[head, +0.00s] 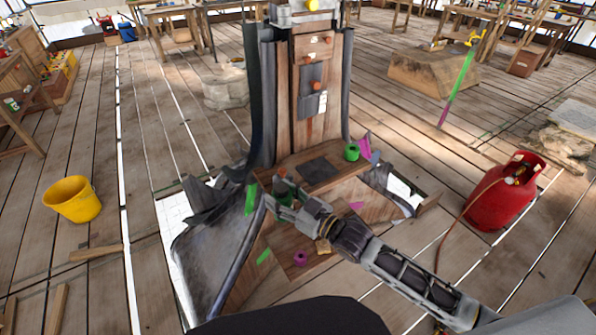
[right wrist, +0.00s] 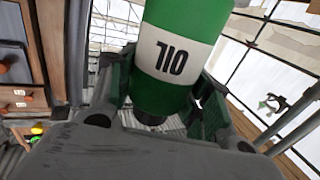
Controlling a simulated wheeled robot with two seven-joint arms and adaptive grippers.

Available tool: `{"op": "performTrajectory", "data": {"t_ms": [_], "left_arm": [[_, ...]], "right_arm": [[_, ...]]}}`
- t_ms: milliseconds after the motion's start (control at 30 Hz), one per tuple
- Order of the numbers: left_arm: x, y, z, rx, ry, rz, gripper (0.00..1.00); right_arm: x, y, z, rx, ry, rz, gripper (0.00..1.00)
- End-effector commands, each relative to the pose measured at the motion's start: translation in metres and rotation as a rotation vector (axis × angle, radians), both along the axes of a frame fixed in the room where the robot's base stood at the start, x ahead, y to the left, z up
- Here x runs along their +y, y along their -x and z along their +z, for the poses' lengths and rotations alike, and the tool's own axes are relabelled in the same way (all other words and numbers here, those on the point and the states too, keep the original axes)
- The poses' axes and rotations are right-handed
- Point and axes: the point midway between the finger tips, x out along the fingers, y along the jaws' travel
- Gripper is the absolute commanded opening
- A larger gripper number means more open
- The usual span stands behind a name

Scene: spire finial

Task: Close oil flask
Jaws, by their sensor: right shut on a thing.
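The oil flask is green with a white band marked OIL, and it fills the upper middle of the right wrist view (right wrist: 172,62). The lettering appears upside down there. My right gripper (right wrist: 160,105) is shut on the flask, with a finger on each side. In the head view my right gripper (head: 284,198) is over the wooden base of the spire, and the flask is small between the fingers. A small orange-red spot shows just above it; I cannot tell whether it is the cap. The flask's far end is cut off in the wrist view. My left gripper is not in view.
The wooden spire (head: 318,115) with dark cladding rises behind the gripper. A green roll (head: 351,152) and a magenta roll (head: 300,258) sit on its base. A red gas cylinder (head: 503,192) stands right, a yellow bucket (head: 73,199) left. Plank floor between is mostly clear.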

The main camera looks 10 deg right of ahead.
Motion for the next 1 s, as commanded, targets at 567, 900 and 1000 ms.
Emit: {"op": "performTrajectory", "data": {"t_ms": [567,900,1000], "left_arm": [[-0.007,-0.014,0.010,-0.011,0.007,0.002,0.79],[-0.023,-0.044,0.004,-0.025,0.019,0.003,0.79],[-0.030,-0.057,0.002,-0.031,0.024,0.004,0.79]], "right_arm": [[-0.008,-0.019,0.014,-0.002,-0.002,-0.034,0.00],[-0.030,-0.062,0.014,-0.003,-0.003,-0.118,0.00],[-0.040,-0.079,0.015,-0.003,-0.003,-0.154,0.00]]}}
